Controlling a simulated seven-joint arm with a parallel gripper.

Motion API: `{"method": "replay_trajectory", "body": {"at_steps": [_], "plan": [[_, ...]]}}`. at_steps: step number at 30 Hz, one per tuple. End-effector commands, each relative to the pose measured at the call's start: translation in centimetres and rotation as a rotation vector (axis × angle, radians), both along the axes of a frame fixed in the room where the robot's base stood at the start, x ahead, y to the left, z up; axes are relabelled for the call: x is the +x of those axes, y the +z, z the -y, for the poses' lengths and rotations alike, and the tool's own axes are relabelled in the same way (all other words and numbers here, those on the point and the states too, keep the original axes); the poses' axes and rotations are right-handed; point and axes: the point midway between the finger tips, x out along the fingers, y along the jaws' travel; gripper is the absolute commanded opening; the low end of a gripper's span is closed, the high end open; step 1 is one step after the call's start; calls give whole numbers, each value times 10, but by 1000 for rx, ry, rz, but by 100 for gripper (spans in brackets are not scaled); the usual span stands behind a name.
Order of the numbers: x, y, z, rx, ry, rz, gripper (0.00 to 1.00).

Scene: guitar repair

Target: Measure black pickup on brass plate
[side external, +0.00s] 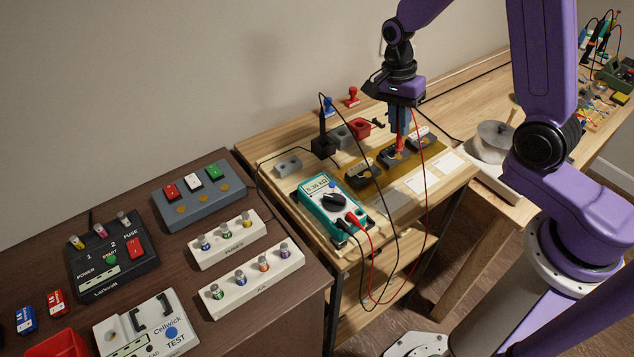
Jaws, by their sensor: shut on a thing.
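My gripper (401,120) points down over the brass plate (377,187), shut on a red probe (399,144). The probe's lower end is at the middle of three pickups (394,159); I cannot tell if its tip touches. One pickup (361,176) sits to the left and another, with a pale top (421,138), to the right. Which one is the black pickup is hard to tell at this size. The teal multimeter (333,209) shows what looks like 5.35 kΩ, with red and black leads plugged in. A black probe (322,125) stands upright in a black block (322,147).
Grey blocks (288,166) and a red block (359,127) stand behind the plate. Loose leads hang over the bench's front edge. A dark table (263,318) with switch boxes and fuse racks is at left.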

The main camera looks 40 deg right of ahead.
Motion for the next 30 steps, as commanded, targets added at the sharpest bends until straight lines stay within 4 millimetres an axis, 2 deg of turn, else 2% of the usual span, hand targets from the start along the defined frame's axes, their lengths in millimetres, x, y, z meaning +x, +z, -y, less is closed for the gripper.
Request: {"method": "replay_trajectory", "body": {"at_steps": [19,30], "plan": [[1,50,0,1,1,6,0],[1,57,0,1,0,3,0]]}}
